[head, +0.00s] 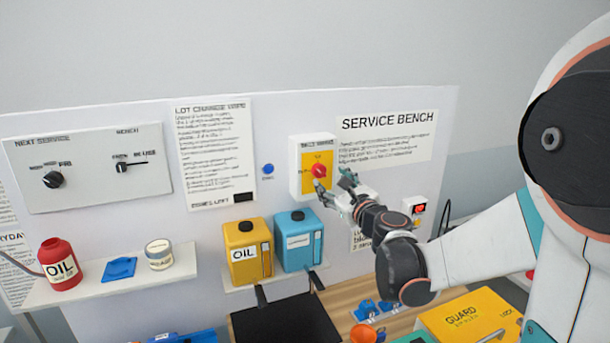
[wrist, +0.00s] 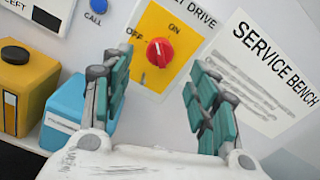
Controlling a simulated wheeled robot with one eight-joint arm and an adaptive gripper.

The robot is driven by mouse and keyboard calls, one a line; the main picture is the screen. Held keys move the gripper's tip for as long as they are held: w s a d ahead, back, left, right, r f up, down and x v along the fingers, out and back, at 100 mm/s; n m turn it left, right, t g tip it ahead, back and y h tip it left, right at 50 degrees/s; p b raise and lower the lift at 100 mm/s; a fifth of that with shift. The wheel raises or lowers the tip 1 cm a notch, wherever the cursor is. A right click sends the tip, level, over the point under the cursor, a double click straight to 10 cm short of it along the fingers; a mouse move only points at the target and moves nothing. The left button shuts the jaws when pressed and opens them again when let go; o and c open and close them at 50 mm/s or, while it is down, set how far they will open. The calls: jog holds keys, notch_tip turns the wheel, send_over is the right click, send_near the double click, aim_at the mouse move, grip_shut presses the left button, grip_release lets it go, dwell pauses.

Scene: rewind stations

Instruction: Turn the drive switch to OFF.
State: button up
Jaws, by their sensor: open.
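The drive switch is a red round knob (wrist: 160,52) on a yellow plate in a white box on the wall panel. It also shows in the head view (head: 318,171). In the wrist view, OFF is printed left of the knob and ON above it. A pale mark shows on the knob's face, but I cannot tell exactly which label it points to. My gripper (wrist: 158,70) is open and empty, its teal-padded fingers spread to either side below the knob. In the head view my gripper (head: 334,182) is just in front of the box, apparently not touching the knob.
A blue call button (head: 268,169) is left of the box. A yellow oil can (head: 247,252) and a blue can (head: 298,240) stand on a shelf below. A small box with a red button (head: 420,209) is at the right. Printed sheets flank the switch.

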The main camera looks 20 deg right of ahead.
aim_at(321, 173)
jog(key=w, duration=0.7)
jog(key=shift+w, duration=0.2)
jog(key=c, duration=1.1)
